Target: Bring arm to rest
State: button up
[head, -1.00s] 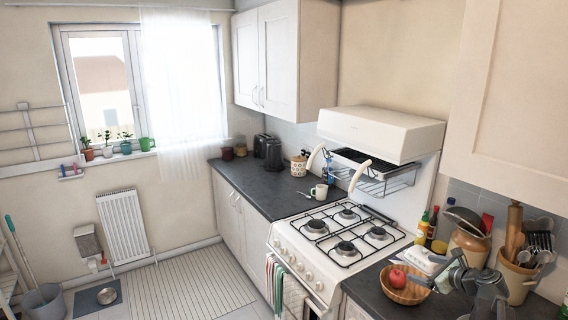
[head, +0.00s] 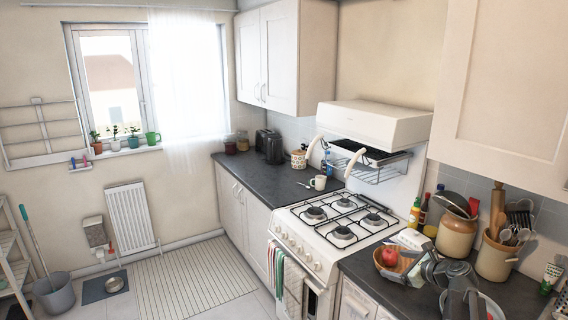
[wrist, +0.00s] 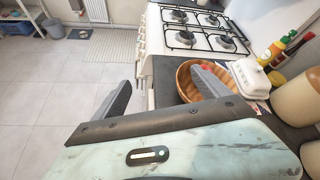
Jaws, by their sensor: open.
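My gripper (head: 412,268) is at the lower right of the head view, in front of the counter, overlapping the right side of a wooden bowl (head: 384,266). In the wrist view my gripper (wrist: 162,92) has its two grey fingers spread wide with nothing between them. Its right finger covers part of the wooden bowl (wrist: 184,80). A red apple (head: 390,256) lies in the bowl. My arm is folded near the bottom edge of the head view.
The gas stove (head: 340,228) stands left of the bowl. A brown pot (head: 457,233) and a utensil crock (head: 497,255) stand behind my arm on the dark counter (head: 357,262). A white butter dish (wrist: 250,76) is near the bowl.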

jog(key=s+a+f+n+g+b, duration=0.3)
jog(key=a+f+n, duration=0.4)
jog(key=a, duration=0.6)
jog(key=s+a+f+n+g+b, duration=0.35)
jog(key=a+f, duration=0.45)
jog(key=a, duration=0.5)
jog(key=s+d+f+n+g+h, duration=0.2)
jog(key=s+f+n, duration=0.1)
jog(key=s+n, duration=0.3)
jog(key=s+d+f+n+g+h+b, duration=0.1)
jog(key=s+d+f+n+g+h, duration=0.1)
jog(key=s+n, duration=0.5)
jog(key=d+n+g+h, duration=0.1)
jog(key=n, duration=0.2)
jog(key=shift+f, duration=0.4)
